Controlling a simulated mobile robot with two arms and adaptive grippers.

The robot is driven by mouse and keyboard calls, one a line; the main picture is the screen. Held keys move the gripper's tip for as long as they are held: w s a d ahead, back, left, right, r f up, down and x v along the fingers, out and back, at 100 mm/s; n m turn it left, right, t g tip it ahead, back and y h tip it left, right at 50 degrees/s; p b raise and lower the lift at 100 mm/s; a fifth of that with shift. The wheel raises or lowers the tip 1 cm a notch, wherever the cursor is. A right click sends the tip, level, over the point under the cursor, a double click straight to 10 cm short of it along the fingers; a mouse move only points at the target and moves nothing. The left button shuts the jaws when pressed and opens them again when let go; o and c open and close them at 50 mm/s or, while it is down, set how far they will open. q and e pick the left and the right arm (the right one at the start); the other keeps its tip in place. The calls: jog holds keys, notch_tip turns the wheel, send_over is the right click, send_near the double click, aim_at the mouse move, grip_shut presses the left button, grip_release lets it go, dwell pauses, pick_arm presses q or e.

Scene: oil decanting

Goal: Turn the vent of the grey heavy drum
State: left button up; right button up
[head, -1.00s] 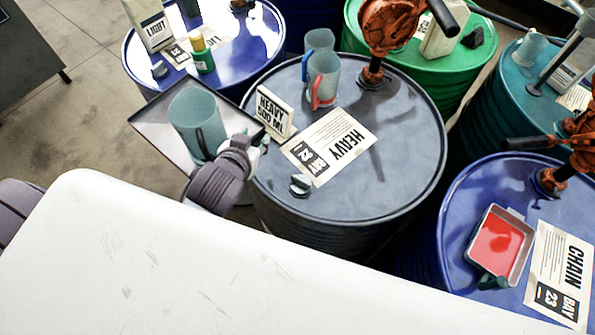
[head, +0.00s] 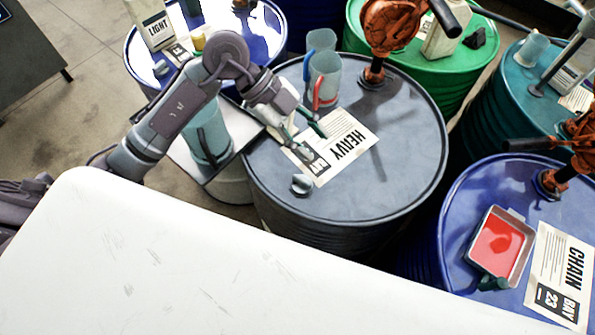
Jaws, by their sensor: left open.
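The grey heavy drum (head: 400,165) stands in the middle of the head view, with a rotary pump (head: 385,25) at its far side. My left gripper (head: 311,143) is over the left part of the lid, above the sheet. Its fingers are apart and empty, pointing toward the sheet, and it is up-picture from the vent, not touching it. The arm hides the 500 ml card. My right gripper is not in view.
Two jugs (head: 326,78) with red and blue handles stand at the back of the lid. A larger jug (head: 208,135) on a tray (head: 190,160) is left of the drum, behind my arm. A blue drum with a red-filled pan (head: 500,248) is at the right.

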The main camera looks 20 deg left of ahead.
aim_at(299, 177)
pick_arm(q)
jog(key=a+f+n+y, duration=0.2)
jog(key=a+y, duration=0.2)
jog(key=a, duration=0.3)
jog(key=x, duration=0.4)
jog(key=p+x, duration=0.1)
jog(key=x, duration=0.4)
jog(key=p+x, duration=0.1)
jog(key=x, duration=0.3)
jog(key=shift+a+f, duration=0.3)
jog(key=shift+f, duration=0.1)
jog(key=shift+w, duration=0.1)
grip_shut()
